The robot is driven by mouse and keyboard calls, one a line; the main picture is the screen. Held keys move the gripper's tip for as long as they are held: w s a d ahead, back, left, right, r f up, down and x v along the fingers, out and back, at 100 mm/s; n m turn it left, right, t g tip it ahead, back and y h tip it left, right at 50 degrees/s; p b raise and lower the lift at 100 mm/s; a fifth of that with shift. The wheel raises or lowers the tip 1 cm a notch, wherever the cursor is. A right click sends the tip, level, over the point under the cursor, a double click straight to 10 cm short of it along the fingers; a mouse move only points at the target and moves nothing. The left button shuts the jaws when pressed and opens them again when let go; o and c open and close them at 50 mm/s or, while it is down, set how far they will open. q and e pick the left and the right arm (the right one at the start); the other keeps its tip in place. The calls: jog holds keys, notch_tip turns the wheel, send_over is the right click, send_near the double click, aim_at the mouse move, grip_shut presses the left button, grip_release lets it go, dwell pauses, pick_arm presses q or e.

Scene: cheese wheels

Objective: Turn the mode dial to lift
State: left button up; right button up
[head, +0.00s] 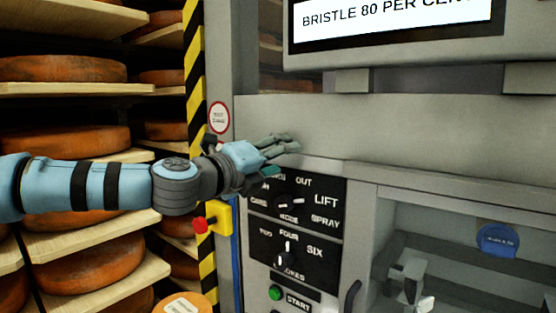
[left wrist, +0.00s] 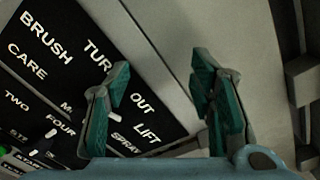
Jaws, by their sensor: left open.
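The mode dial (head: 290,201) is a small dark knob with a white mark on the upper black panel, among the labels OUT, LIFT, SPRAY, MODE and one partly covered at left. Which label its mark points to is not clear. The LIFT label (head: 326,200) is right of the dial; it also shows in the left wrist view (left wrist: 147,134). My left gripper (head: 286,144) is open and empty, above the dial and apart from it. In the left wrist view its green-padded fingers (left wrist: 160,85) stand over the panel's edge, and one finger hides much of the dial. My right gripper is not in view.
A second dial (head: 287,255) labelled TWO, FOUR, SIX sits below, above a green START button (head: 275,293). A red stop button (head: 200,225) on a yellow box is at left. A display (head: 395,20) reads BRISTLE 80 PER CENT. Shelves hold several cheese wheels (head: 65,140).

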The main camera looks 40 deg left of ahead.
pick_arm(q)
jog(key=s+a+r+n+t+b, duration=0.1)
jog(key=s+r+n+t+b, duration=0.15)
jog(key=s+n+b, duration=0.4)
jog(key=s+a+r+n+t+b, duration=0.2)
jog(key=s+n+t+b, duration=0.3)
jog(key=s, duration=0.3)
jog(key=n+g+b, duration=0.3)
jog(key=n+g, duration=0.5)
jog(key=n, duration=0.7)
send_near(280, 205)
jog(key=shift+t, duration=0.25)
jog(key=w+p, duration=0.4)
jog(key=w, duration=0.5)
jog(key=shift+w+f, duration=0.1)
jog(key=shift+w, duration=0.25)
jog(key=shift+a, duration=0.1)
